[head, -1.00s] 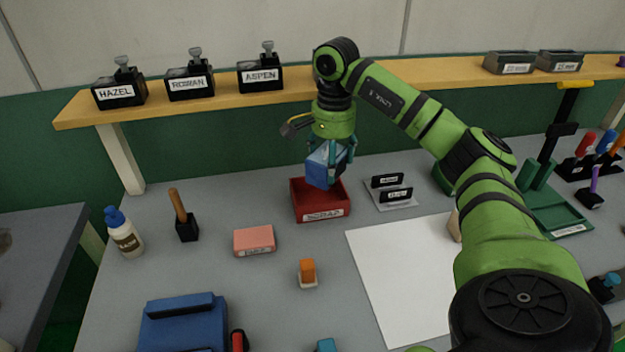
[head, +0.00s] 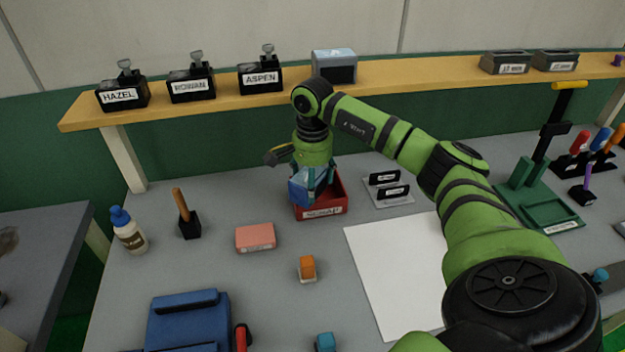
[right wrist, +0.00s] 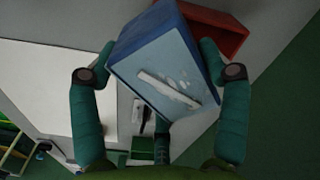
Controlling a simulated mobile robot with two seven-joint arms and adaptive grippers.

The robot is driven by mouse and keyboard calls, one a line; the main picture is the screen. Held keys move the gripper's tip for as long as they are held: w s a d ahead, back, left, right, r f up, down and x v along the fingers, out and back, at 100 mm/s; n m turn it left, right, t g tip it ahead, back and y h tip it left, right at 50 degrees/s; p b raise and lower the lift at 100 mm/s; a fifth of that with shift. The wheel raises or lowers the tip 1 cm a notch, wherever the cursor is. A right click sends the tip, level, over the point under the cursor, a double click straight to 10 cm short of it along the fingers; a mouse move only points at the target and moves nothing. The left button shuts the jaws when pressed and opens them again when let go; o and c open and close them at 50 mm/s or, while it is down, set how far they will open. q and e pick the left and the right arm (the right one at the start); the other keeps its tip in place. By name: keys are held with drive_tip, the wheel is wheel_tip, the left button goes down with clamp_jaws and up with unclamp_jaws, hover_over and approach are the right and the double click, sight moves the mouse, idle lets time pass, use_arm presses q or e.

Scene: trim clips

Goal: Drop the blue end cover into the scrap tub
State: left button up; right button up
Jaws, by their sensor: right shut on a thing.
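My right gripper (head: 314,186) is shut on the blue end cover (head: 300,190). The right wrist view shows the blue cover (right wrist: 166,70) between the fingers, a pale strip with white flecks on its face. The red scrap tub (head: 325,212), labelled SCRAP, stands on the bench behind the gripper. The cover hangs in front of the tub's left part and hides some of it. In the right wrist view the tub (right wrist: 218,25) shows past the cover at the top right. I cannot tell how high the cover is above the rim. My left gripper is not in view.
A shelf (head: 220,100) with labelled black blocks and a grey box (head: 335,66) runs behind the tub. A label stand (head: 388,188) is right of the tub. A pink block (head: 255,237) and an orange-topped piece (head: 307,269) lie in front. The white sheet (head: 395,270) is bare.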

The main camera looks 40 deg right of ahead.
drive_tip(key=shift+f, duration=0.35)
drive_tip(key=o, duration=1.2)
drive_tip(key=shift+o, duration=0.2)
drive_tip(key=shift+r, duration=0.1)
drive_tip(key=shift+r, duration=0.65)
wheel_tip(320, 180, up, 7)
drive_tip(key=shift+r+b, duration=0.1)
drive_tip(key=shift+b, duration=0.95)
wheel_tip(320, 180, up, 3)
drive_tip(key=shift+r, duration=0.1)
drive_tip(key=shift+r+p, duration=0.35)
drive_tip(key=shift+r, duration=0.25)
